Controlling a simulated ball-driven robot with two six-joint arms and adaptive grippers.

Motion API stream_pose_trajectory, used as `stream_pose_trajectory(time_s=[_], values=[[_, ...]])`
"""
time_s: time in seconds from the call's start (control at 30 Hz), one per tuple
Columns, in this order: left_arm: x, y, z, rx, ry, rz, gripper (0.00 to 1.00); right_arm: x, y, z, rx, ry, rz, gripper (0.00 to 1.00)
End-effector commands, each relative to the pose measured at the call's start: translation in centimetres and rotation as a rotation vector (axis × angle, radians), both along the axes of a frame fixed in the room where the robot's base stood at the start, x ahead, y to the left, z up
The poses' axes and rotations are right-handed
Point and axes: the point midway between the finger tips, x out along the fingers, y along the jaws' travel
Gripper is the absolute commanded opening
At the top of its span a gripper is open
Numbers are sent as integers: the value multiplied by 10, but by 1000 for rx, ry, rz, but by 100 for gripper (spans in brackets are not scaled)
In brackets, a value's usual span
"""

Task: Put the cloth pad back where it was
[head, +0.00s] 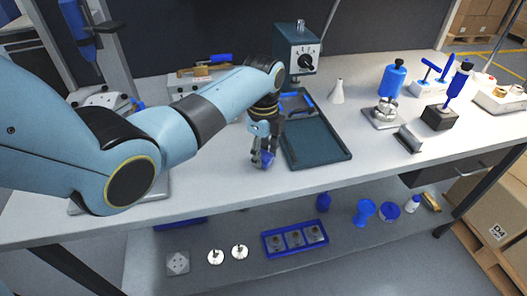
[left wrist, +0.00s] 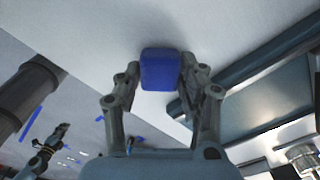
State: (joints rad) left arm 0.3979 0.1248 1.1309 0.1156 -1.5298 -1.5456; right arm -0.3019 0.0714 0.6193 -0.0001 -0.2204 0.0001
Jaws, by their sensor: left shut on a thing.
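The cloth pad (left wrist: 160,70) is a small blue block in the left wrist view, between the fingers of my left gripper (left wrist: 158,85). In the head view the blue pad (head: 266,160) shows at the fingertips, partly hidden by them. My left gripper (head: 263,158) is shut on the pad, over the front part of the white bench top, just left of the dark tray (head: 315,145). I cannot tell whether the pad touches the bench. My right gripper does not show.
A grey-blue box with a dial (head: 297,48) stands behind the tray. A white cone (head: 336,92), a blue-handled press (head: 389,90) and a dark block (head: 438,118) stand to the right. A lower shelf holds a blue three-part tray (head: 295,239). Bench right of the tray is partly clear.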

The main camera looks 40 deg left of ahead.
Motion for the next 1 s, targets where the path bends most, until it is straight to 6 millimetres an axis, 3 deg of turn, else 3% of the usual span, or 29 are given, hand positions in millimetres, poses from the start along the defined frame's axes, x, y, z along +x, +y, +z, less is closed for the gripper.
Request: stream_pose_trajectory(time_s=[0.33, 0.37, 0.53, 0.83, 1.0], values=[[1, 0, -4, 0, -1, 0, 9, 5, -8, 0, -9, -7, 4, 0], [1, 0, -3, 0, -1, 0, 42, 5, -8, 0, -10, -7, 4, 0], [1, 0, -3, 0, -1, 0, 63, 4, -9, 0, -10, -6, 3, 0], [1, 0, 0, 0, -2, 0, 63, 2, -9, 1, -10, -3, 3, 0], [2, 0, 24, 1, -6, 0, 63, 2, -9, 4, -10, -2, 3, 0]])
